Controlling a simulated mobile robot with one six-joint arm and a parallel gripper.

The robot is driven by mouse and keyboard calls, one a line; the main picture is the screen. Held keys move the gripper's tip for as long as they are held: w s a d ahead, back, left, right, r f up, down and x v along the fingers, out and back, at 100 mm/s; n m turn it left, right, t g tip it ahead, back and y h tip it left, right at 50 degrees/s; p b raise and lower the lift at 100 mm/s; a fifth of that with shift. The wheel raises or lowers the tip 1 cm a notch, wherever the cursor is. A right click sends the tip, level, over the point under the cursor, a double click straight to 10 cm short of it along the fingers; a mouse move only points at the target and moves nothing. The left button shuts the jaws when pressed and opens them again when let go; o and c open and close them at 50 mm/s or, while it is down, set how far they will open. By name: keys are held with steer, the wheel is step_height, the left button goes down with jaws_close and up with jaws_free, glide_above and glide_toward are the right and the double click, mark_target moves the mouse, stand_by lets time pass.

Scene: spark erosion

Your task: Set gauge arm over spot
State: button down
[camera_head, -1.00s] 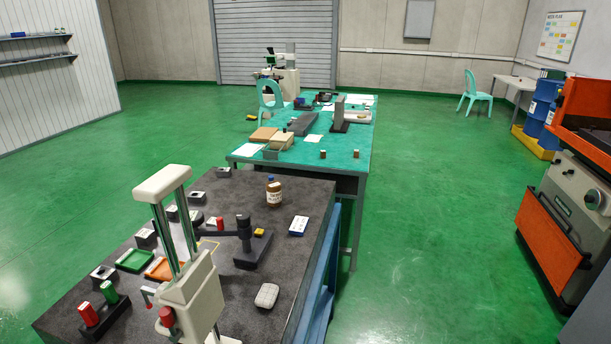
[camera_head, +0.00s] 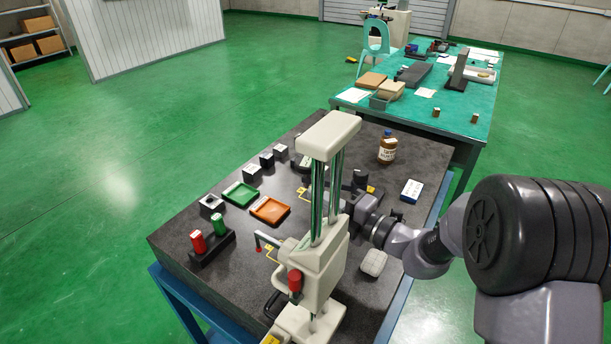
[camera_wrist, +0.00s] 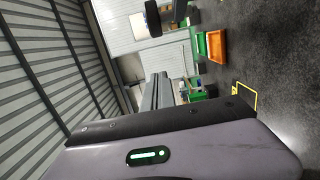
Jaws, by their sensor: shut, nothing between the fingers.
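The black gauge stand (camera_head: 360,178) is on the granite plate in the head view, partly hidden behind a cream column instrument and my gripper. Its swing arm is mostly hidden there, so I cannot tell where its tip lies. A yellow outlined spot (camera_head: 303,193) shows in part left of the column, and a yellow outline also shows in the wrist view (camera_wrist: 245,96). My gripper (camera_head: 350,207) is shut and empty, low over the plate close to the gauge stand; contact cannot be told. Its fingers show in the wrist view (camera_wrist: 156,82). A dark rounded part, unclear, is at the top there.
The cream column instrument (camera_head: 322,255) stands in front of my gripper. A green tray (camera_head: 240,194), an orange tray (camera_head: 270,210), red and green cylinders in a holder (camera_head: 212,246), a brown bottle (camera_head: 388,150), a blue-white box (camera_head: 411,190) and a pale rounded block (camera_head: 373,262) lie around.

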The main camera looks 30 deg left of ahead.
steer(key=w+a+b, duration=0.2)
steer(key=w+a, duration=0.3)
steer(key=a, duration=0.1)
steer(key=shift+b, duration=0.4)
steer(key=shift+w+f, duration=0.1)
